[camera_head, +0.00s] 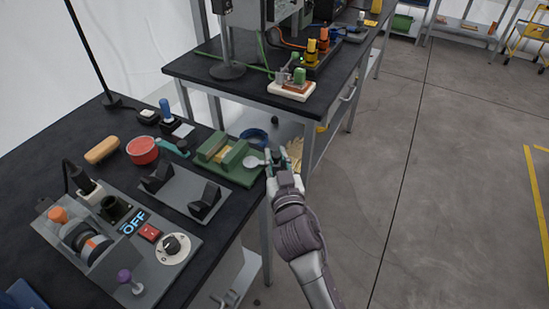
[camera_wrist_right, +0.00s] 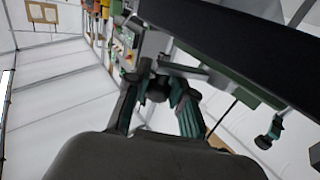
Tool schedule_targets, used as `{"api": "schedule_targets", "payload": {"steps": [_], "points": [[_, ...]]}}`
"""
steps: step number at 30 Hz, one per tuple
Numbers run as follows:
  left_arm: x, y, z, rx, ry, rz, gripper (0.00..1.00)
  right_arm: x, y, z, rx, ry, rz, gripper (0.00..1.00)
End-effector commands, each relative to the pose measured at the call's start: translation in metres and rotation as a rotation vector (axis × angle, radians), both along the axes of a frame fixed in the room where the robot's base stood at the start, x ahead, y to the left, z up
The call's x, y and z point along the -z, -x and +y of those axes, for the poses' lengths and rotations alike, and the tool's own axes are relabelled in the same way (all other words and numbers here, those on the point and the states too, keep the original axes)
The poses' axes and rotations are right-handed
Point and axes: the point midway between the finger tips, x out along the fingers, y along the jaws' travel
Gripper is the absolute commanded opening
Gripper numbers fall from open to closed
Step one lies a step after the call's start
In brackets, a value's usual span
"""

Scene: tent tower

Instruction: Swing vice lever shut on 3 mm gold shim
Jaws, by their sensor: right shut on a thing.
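The green vice (camera_head: 250,178) sits at the right edge of the near dark bench in the head view. A pale yellow strip (camera_head: 233,153) shows between its green blocks; I cannot tell for sure that this is the gold shim. A light grey round part (camera_head: 252,162) is at the vice's right side, beside my right gripper (camera_head: 273,158). In the wrist view this gripper's teal-lined fingers (camera_wrist_right: 158,104) are shut on a dark rounded piece (camera_wrist_right: 156,88), which appears to be the lever's end. The rest of the lever is mostly hidden. My left gripper is out of view.
A grey plate with two black blocks (camera_head: 180,190) lies left of the vice, and a control panel (camera_head: 150,245) stands nearer. A red round container (camera_head: 142,150) and blue ring (camera_head: 254,136) are behind. A second bench (camera_head: 235,88) stands beyond.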

Motion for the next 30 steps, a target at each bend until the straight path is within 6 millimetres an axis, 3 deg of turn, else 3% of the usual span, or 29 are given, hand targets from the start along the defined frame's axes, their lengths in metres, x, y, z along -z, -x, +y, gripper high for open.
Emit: {"api": "schedule_targets", "payload": {"steps": [7, 8, 12, 13, 23, 30], "points": [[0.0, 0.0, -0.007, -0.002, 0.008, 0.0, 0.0, -0.002, 0.0, 0.0, -0.001, -0.003, -0.005, 0.0], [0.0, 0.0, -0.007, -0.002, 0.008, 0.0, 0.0, -0.002, 0.0, 0.0, -0.001, -0.003, -0.005, 0.24], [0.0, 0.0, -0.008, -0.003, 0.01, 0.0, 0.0, -0.002, 0.0, 0.0, -0.001, -0.003, -0.005, 0.48], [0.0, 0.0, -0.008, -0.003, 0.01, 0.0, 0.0, -0.002, 0.0, 0.0, -0.001, -0.002, -0.004, 0.49], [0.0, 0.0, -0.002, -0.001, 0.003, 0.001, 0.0, -0.001, 0.003, 0.0, -0.002, -0.003, -0.002, 0.49], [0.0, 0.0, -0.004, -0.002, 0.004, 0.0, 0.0, 0.0, 0.04, -0.005, -0.001, -0.005, 0.001, 0.49]]}}
